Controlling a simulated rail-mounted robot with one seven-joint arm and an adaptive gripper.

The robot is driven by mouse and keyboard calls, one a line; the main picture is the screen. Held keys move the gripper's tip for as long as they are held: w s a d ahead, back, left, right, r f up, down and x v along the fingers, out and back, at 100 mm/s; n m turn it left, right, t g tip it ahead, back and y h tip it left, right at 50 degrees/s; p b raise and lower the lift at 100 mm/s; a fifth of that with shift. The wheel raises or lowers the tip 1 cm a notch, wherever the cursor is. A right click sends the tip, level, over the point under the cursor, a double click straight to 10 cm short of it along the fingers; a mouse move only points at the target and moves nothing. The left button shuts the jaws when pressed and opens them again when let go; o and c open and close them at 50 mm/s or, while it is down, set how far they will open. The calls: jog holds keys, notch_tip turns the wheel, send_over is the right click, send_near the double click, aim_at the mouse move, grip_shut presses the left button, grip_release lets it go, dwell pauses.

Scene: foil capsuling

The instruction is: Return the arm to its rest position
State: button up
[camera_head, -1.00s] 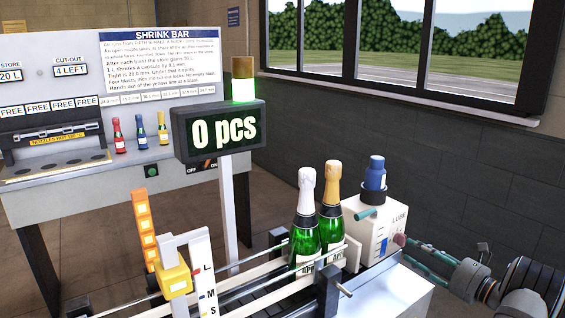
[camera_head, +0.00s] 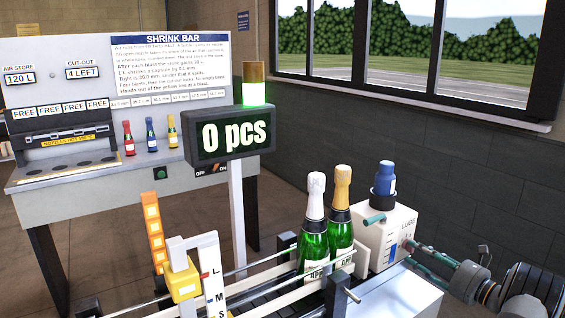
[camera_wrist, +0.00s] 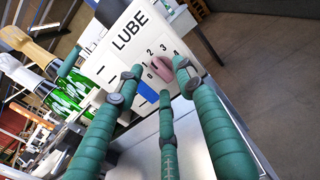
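My gripper (camera_wrist: 160,85) has three teal fingers. In the wrist view they are spread apart in front of the white LUBE box (camera_wrist: 140,40), with nothing held between them. A pink knob (camera_wrist: 164,70) on the box's numbered face lies beyond the fingertips; I cannot tell whether any finger touches it. In the head view my arm comes in from the lower right, and the fingers (camera_head: 425,255) point at the side of the LUBE box (camera_head: 375,238).
Two foil-topped green bottles (camera_head: 313,240) stand on the rail line left of the box. A blue-capped bottle (camera_head: 384,180) sits on the box. A counter sign (camera_head: 232,135) reads 0 pcs. The shrink bar machine (camera_head: 110,180) stands at the left, with three small bottles on it.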

jog(key=v, duration=1.1)
jog(key=x, duration=1.2)
jog(key=shift+w+a+f+b, duration=0.2)
jog(key=shift+w+b, duration=0.1)
jog(key=shift+b, duration=0.1)
jog(key=shift+w+f+n+b, duration=0.15)
jog(key=shift+n+b, duration=0.35)
jog(key=shift+n, duration=0.5)
jog(key=n, duration=0.1)
jog(key=n+b, duration=0.1)
jog(key=n, duration=0.1)
jog(key=shift+s+d, duration=0.1)
jog(key=shift+s, duration=0.1)
jog(key=shift+n+b, duration=0.45)
jog(key=shift+n, duration=0.25)
jog(key=n, duration=0.5)
jog(key=shift+w+b, duration=0.1)
jog(key=shift+b, duration=0.25)
jog(key=shift+n, duration=0.3)
jog(key=shift+d, duration=0.1)
